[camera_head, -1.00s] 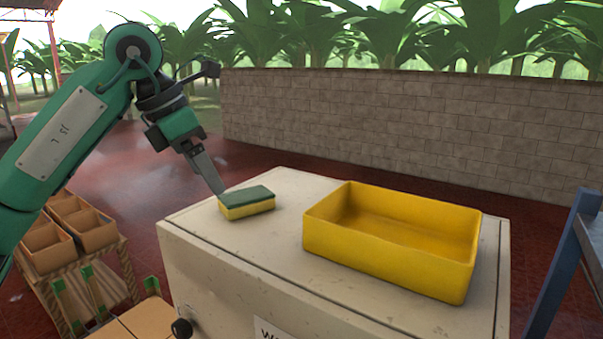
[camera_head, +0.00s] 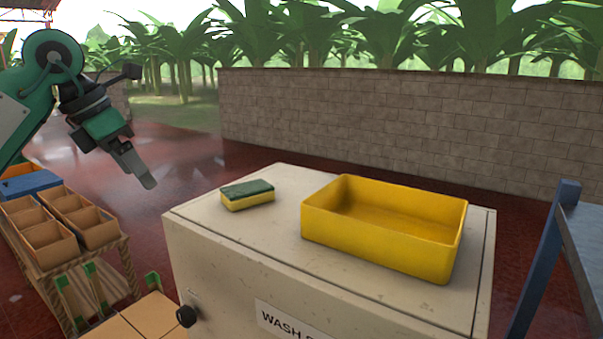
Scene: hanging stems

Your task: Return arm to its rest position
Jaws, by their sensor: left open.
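My left arm comes in from the left edge, green with dark joints. Its gripper (camera_head: 147,181) is open and empty, in the air to the left of the pale cabinet. It is clear of the green-and-yellow sponge (camera_head: 247,195), which lies flat on the cabinet top near its back left. My right gripper is not in view.
A yellow open tray (camera_head: 375,245) stands on the pale cabinet (camera_head: 215,240), right of the sponge, and looks empty. Wooden boxes (camera_head: 45,248) sit on a rack at lower left. A blue-framed table (camera_head: 540,265) is at the right. A block wall (camera_head: 400,125) runs behind.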

